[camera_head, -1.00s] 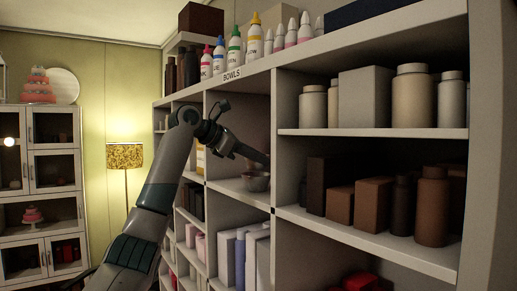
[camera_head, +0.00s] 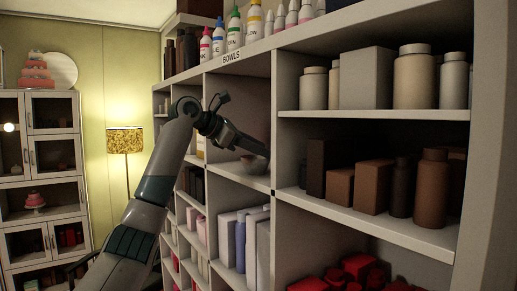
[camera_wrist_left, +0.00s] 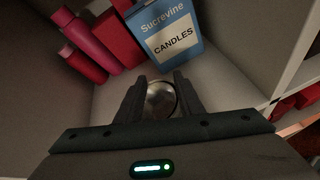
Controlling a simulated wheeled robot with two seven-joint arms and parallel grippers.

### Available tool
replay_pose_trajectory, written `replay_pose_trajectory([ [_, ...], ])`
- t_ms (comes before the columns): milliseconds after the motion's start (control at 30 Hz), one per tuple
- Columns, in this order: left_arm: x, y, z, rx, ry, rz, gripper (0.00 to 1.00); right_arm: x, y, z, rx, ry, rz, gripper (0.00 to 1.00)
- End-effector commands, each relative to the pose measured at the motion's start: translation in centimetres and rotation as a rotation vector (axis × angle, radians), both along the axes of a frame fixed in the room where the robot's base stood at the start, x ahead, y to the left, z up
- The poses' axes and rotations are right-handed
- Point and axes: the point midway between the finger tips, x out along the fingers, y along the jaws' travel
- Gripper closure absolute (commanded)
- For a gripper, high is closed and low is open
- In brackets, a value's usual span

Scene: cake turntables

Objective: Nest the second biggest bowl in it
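A small metallic bowl (camera_head: 253,164) sits on the cubby shelf below the BOWLS label in the head view, partly hidden by my left gripper. My left gripper (camera_head: 262,152) reaches into that cubby just above the bowl. In the left wrist view my left gripper (camera_wrist_left: 160,84) has its two fingers apart, and the round metallic bowl (camera_wrist_left: 161,100) shows between and beyond them. Whether the fingers touch it cannot be seen. No second bowl can be made out. My right gripper is not in view.
A blue candles box (camera_wrist_left: 166,32) and pink and red items (camera_wrist_left: 88,42) stand behind the bowl in the wrist view. The cubby's divider (camera_head: 275,120) is close to the right of my left gripper. Brown boxes and bottles (camera_head: 372,193) fill the cubby to the right.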

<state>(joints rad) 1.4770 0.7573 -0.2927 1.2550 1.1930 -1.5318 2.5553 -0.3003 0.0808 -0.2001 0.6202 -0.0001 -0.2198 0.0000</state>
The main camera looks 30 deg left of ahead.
Motion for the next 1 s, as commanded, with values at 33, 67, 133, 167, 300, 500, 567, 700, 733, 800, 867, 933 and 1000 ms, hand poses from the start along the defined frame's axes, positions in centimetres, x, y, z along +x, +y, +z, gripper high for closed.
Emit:
replay_pose_trajectory([
  [33, 0.0, 0.0, 0.0, 0.000, 0.000, 0.000, 0.66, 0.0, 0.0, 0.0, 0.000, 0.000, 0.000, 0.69],
  [67, 0.0, 0.0, 0.0, 0.000, 0.000, 0.000, 0.66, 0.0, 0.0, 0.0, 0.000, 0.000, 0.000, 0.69],
  [133, 0.0, 0.0, 0.0, 0.000, 0.000, 0.000, 0.66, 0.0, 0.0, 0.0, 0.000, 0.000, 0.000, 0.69],
  [167, 0.0, 0.0, 0.0, 0.000, 0.000, 0.000, 0.66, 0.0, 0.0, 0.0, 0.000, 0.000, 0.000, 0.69],
  [300, 0.0, 0.0, 0.0, 0.000, 0.000, 0.000, 0.66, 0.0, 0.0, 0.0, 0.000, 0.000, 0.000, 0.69],
  [500, 0.0, 0.0, 0.2, -0.001, -0.001, 0.000, 0.66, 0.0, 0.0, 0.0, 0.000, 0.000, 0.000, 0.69],
  [567, 0.0, 0.0, 0.5, -0.001, -0.001, 0.000, 0.66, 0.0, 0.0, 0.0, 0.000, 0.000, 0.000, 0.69],
  [700, 0.0, -0.1, 1.9, -0.001, -0.004, -0.002, 0.66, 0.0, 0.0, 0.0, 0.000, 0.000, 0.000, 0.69],
  [733, 0.0, -0.1, 2.3, -0.001, -0.003, -0.001, 0.66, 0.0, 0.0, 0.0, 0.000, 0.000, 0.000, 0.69],
  [800, 0.0, -0.1, 3.2, -0.001, -0.003, -0.001, 0.66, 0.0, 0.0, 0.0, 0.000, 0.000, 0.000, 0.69],
  [867, 0.0, -0.1, 3.9, -0.002, -0.002, -0.001, 0.66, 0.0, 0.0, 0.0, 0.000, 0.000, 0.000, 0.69],
  [933, 0.0, -0.1, 4.8, -0.002, -0.002, -0.002, 0.66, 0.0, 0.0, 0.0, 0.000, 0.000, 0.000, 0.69],
  [1000, 0.0, -0.1, 5.6, -0.001, -0.002, -0.001, 0.66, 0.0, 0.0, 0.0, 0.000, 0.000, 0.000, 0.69],
])
